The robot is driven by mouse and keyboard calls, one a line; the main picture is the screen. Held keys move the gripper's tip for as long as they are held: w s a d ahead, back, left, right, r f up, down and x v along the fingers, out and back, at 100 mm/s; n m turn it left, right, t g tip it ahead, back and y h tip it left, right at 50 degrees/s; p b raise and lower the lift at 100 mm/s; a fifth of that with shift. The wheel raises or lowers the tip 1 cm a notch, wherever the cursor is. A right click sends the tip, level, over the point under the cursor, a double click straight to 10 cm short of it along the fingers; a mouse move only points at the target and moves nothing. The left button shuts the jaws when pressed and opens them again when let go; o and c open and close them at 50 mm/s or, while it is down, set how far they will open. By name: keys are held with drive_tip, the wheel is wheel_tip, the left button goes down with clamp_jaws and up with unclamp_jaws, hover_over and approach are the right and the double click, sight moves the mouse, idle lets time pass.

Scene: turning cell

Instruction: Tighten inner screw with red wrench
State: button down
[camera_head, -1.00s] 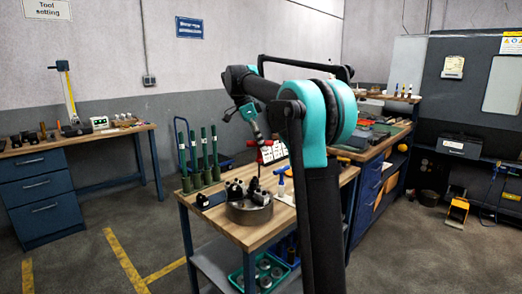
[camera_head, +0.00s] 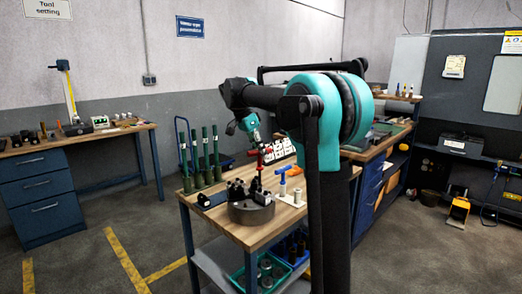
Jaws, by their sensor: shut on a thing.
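The red wrench (camera_head: 259,161) hangs upright below my gripper (camera_head: 257,146), which is shut on its top end. Its thin shaft points down toward the round grey metal chuck (camera_head: 250,212) on the wooden cart top. Black jaw blocks (camera_head: 237,189) stand on the chuck. The inner screw is too small to make out, and I cannot tell whether the wrench tip touches it. A blue T-handled wrench (camera_head: 282,177) stands just right of the chuck, apart from my gripper.
A white rack (camera_head: 280,150) stands behind the wrench. A white block (camera_head: 297,198) lies at right. The cart's front left top (camera_head: 222,225) is clear.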

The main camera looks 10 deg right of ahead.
drive_tip(key=n+t, duration=0.1)
drive_tip(key=n, duration=0.4)
drive_tip(key=shift+w+t+y, duration=0.1)
drive_tip(key=shift+t+y, duration=0.3)
drive_tip(key=n, duration=0.2)
drive_tip(key=n+t+y, duration=0.1)
drive_tip(key=n, duration=0.1)
drive_tip(key=shift+a+n+t, duration=0.1)
drive_tip(key=shift+n+t, duration=0.2)
drive_tip(key=n+y, duration=0.1)
drive_tip(key=n, duration=0.1)
drive_tip(key=n+y, duration=0.1)
drive_tip(key=n, duration=0.2)
drive_tip(key=shift+w+a+t, duration=0.1)
drive_tip(key=shift+t, duration=0.3)
drive_tip(key=n+y, duration=0.1)
drive_tip(key=n, duration=0.1)
drive_tip(key=shift+a+n, duration=0.1)
drive_tip(key=shift+n, duration=0.3)
drive_tip(key=shift+f, duration=1.3)
drive_tip(key=shift+m+h, duration=0.4)
drive_tip(key=shift+m, duration=0.8)
